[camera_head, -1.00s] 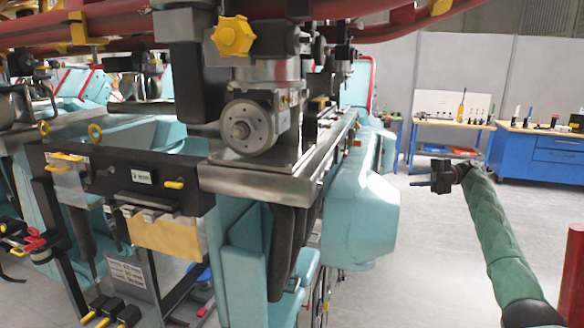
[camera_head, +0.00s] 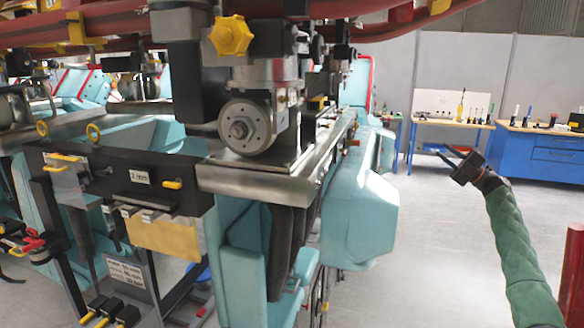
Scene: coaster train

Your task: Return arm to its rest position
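My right arm, in a green padded sleeve, comes in from the lower right of the head view. Its dark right gripper (camera_head: 444,151) is raised in the open space right of the coaster train (camera_head: 358,215). Its fingers point to the left and slightly up, appear spread apart, and hold nothing that I can see. The gripper is clear of the train's teal body. My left gripper is not in view.
The coaster train with its metal wheel assembly (camera_head: 240,130) and yellow knob (camera_head: 232,36) fills the left and middle. A blue workbench (camera_head: 555,152) and a tool table (camera_head: 446,123) stand at the back. A red post (camera_head: 573,275) is at the right edge. Floor between is free.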

